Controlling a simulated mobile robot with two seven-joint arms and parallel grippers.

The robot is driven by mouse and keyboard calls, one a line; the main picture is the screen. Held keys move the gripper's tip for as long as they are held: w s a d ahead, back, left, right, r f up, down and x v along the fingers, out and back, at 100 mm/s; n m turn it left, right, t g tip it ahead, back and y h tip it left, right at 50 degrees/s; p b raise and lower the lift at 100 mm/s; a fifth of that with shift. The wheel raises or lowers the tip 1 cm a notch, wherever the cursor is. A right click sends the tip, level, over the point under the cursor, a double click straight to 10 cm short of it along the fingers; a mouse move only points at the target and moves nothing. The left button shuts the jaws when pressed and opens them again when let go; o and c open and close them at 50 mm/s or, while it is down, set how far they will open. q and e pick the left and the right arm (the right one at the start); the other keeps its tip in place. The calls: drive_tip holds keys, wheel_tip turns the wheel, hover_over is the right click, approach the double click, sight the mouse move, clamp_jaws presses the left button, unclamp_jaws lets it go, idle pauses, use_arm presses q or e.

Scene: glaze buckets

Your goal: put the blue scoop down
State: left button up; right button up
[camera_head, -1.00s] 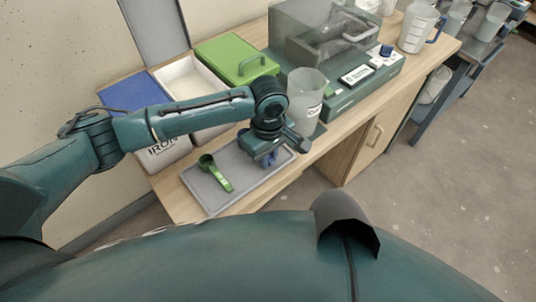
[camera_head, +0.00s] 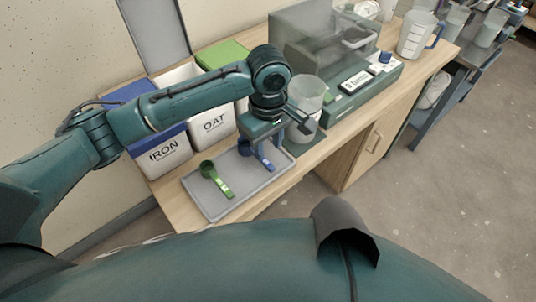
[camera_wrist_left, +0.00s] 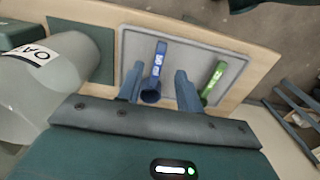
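The blue scoop (camera_head: 264,158) lies on the grey tray (camera_head: 222,209), near its back right side. The green scoop (camera_head: 214,180) lies to its left on the same tray. My left gripper (camera_head: 259,150) is above the blue scoop, pointing down. In the left wrist view its two fingers (camera_wrist_left: 159,88) are apart, with the blue scoop (camera_wrist_left: 157,70) seen between them and a gap on the right finger's side. The green scoop (camera_wrist_left: 214,82) lies outside the right finger there. My right gripper is not in view.
Bins labelled IRON (camera_head: 168,153) and OAT (camera_head: 213,124) stand behind the tray. A translucent cup (camera_head: 305,100) stands close to the right of my left gripper. A clear-hooded scale (camera_head: 345,88) is farther right. The tray's front part is bare.

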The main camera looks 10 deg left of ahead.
use_arm(q)
drive_tip(key=shift+r, duration=2.3)
